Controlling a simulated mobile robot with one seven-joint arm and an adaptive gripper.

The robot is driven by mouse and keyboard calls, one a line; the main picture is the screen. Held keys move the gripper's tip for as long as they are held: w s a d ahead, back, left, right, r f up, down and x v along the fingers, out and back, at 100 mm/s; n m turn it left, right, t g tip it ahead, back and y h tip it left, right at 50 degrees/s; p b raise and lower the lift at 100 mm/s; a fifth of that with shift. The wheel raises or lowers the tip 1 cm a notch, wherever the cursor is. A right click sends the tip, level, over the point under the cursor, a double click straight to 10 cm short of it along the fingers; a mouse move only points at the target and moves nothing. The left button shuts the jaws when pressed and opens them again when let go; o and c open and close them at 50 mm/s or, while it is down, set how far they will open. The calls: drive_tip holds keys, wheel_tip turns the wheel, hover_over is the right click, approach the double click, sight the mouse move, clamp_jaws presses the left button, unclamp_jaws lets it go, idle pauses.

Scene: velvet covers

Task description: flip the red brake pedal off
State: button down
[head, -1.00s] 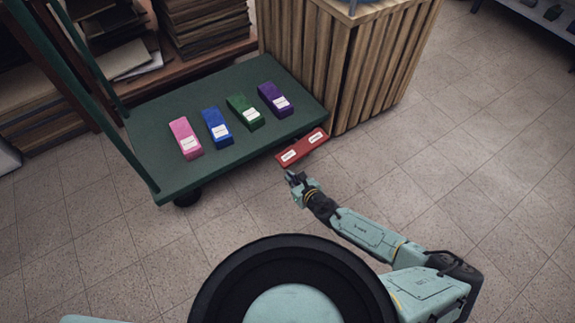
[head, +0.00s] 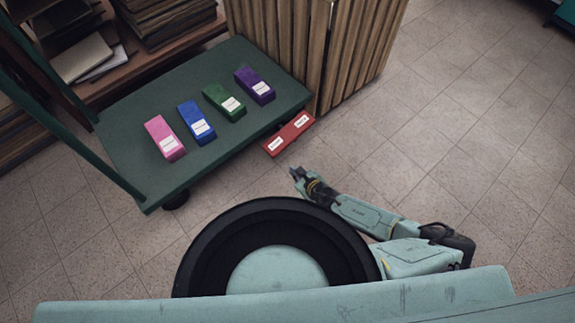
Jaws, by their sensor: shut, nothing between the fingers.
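The red brake pedal (head: 289,134) sticks out from the front right edge of a green platform cart (head: 119,150), low beside the floor. It carries two white labels, one at each end; their text is too small to read. My gripper (head: 296,171) is shut and empty. In the picture it sits just below the pedal, apart from it, with bare floor showing between them. Whether the pedal is tilted up or down is hard to tell.
Several velvet-covered boxes lie on the cart: pink (head: 165,138), blue (head: 196,122), green (head: 224,103) and purple (head: 255,85). A slatted wooden crate (head: 318,50) stands right behind the cart. Shelves of stacked boards (head: 160,35) are at the back left. The tiled floor (head: 450,130) to the right is clear.

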drive_tip(key=b+x, duration=0.2)
drive_tip(key=x, duration=0.6)
drive_tip(key=shift+w+a+f, duration=0.15)
drive_tip(key=shift+a+f, duration=0.05)
drive_tip(key=shift+f, duration=0.15)
drive_tip(key=shift+w+a, duration=0.25)
drive_tip(key=shift+w, duration=0.25)
drive_tip(key=r+p, duration=0.2)
drive_tip(key=r, duration=0.1)
drive_tip(key=shift+s+a+r+p, duration=0.2)
drive_tip(key=shift+s+r+p, duration=0.15)
drive_tip(key=shift+r+p, duration=0.05)
drive_tip(key=shift+f, duration=0.1)
